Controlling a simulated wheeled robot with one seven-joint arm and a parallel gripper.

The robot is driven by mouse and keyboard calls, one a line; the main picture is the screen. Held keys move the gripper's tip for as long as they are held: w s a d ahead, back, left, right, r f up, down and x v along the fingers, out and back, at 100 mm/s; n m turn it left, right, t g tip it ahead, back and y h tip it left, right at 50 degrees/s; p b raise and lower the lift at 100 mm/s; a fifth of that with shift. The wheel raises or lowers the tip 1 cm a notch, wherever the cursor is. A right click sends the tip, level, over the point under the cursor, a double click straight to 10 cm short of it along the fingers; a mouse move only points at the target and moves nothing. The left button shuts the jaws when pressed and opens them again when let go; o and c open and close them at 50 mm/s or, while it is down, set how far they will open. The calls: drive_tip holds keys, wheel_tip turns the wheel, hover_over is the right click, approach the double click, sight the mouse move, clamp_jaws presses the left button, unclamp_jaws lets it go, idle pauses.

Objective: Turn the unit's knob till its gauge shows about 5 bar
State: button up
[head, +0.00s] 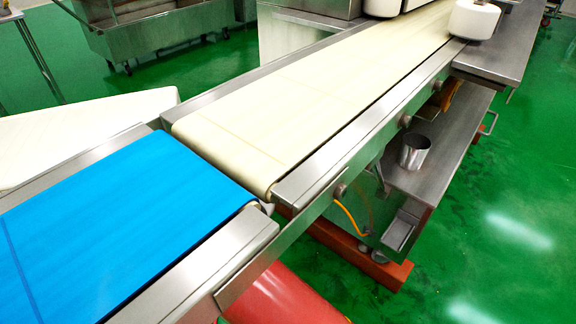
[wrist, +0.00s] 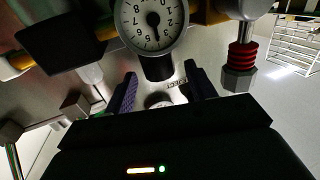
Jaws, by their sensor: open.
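In the wrist view a round white gauge (wrist: 152,20) with black digits is cut off by the top edge. Its dark needle points down, between the 3 and the 5, near 4; the dial is too small to read finely. A short black cylinder (wrist: 158,68) sits just below the gauge. A pale round part (wrist: 158,100) shows lower down, mostly hidden by my gripper's body; I cannot tell which of the two is the knob. My gripper (wrist: 164,75) is open, its fingers either side of these parts, with no clear contact. The head view shows neither gripper nor gauge.
A fitting with red rings (wrist: 242,55) stands right of the gripper, and a dark plate (wrist: 60,40) is at upper left. In the head view, a blue belt (head: 110,230) meets a cream conveyor (head: 300,100). A metal cup (head: 414,151) stands on a lower shelf. Green floor is open at right.

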drive_tip(key=shift+w, duration=0.1)
drive_tip(key=c, duration=1)
drive_tip(key=shift+o, duration=0.2)
drive_tip(key=shift+w+r+m+h+p, duration=0.1)
drive_tip(key=shift+r+m+h+p, duration=0.05)
drive_tip(key=shift+m+h+p, duration=0.2)
drive_tip(key=shift+w+a+m+g+h+p, duration=0.1)
drive_tip(key=shift+a+m+g+h+p, duration=0.1)
drive_tip(key=shift+m+g+h, duration=0.35)
drive_tip(key=shift+a+m+g+h+p, duration=0.15)
drive_tip(key=shift+m+g+h, duration=0.15)
drive_tip(key=shift+h, duration=0.3)
drive_tip(key=shift+w+a+m+g+h, duration=0.1)
drive_tip(key=shift+m+g+h, duration=1.2)
drive_tip(key=shift+h, duration=0.3)
drive_tip(key=o, duration=1)
drive_tip(key=shift+c, duration=0.2)
drive_tip(key=v, duration=0.8)
drive_tip(key=shift+p, duration=0.3)
